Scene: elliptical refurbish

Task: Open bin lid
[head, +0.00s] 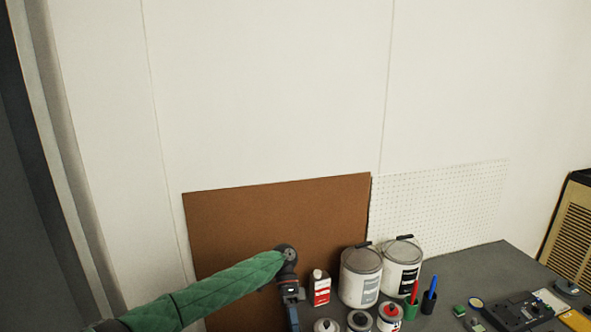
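No bin or bin lid can be made out in the head view. My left arm, in a green sleeve, comes in from the lower left. My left gripper (292,312) hangs down at the bottom edge of the head view, in front of the brown board and left of the cans. Its fingertips are cut off or too small to make out, so I cannot tell whether it is open. My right gripper is not in view.
A grey worktop (470,264) holds two large paint cans (361,278) (403,268), a red-and-white container (319,289), several smaller cans, pen cups (428,302) and a black device (520,313). A brown board (230,225) and white pegboard (440,205) stand against the wall.

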